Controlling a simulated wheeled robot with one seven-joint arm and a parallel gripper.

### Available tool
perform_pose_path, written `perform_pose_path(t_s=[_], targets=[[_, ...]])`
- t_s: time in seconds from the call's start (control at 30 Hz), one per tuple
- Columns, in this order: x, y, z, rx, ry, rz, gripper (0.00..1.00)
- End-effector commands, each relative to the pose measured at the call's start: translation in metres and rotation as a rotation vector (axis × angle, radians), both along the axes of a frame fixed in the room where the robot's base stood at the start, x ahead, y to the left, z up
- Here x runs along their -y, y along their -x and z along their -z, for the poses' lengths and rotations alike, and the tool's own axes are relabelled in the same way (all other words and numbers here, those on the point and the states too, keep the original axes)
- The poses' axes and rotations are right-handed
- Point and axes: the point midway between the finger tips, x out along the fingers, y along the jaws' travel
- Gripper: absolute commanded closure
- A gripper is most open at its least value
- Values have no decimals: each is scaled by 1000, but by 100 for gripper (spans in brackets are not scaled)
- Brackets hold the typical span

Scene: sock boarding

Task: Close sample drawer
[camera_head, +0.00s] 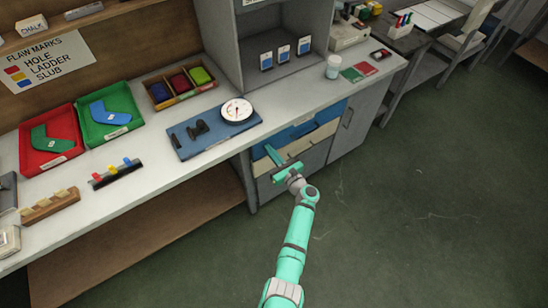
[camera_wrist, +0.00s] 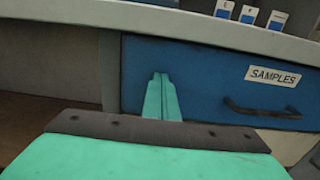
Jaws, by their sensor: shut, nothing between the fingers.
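The sample drawer is under the counter; its blue front (camera_wrist: 215,85) fills much of the wrist view. It bears a white SAMPLES label (camera_wrist: 274,76) and a dark bar handle (camera_wrist: 262,111) on the right. In the head view the blue drawer (camera_head: 301,130) shows below the counter edge, partly behind my arm. How far it stands out is hard to tell. My gripper (camera_wrist: 160,75) is shut and empty, its fingers pointing at the left part of the drawer front. It also shows in the head view (camera_head: 270,150). I cannot tell whether the fingertips touch the front.
The counter (camera_head: 150,180) overhangs above the drawer. On it sit a blue board with a dial gauge (camera_head: 237,110), red and green trays (camera_head: 134,123) and a divided box (camera_head: 160,104). A grey cabinet door (camera_head: 355,120) is right of the drawer. The floor (camera_head: 420,200) at right is clear.

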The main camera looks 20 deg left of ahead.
Motion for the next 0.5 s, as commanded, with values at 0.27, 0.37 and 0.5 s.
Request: perform_pose_path(t_s=[0.27,0.37,0.5], targets=[[-14,-5,0,1,1,-4,100],[-16,-5,-1,2,1,-6,100],[-18,-6,-2,2,2,-8,100]])
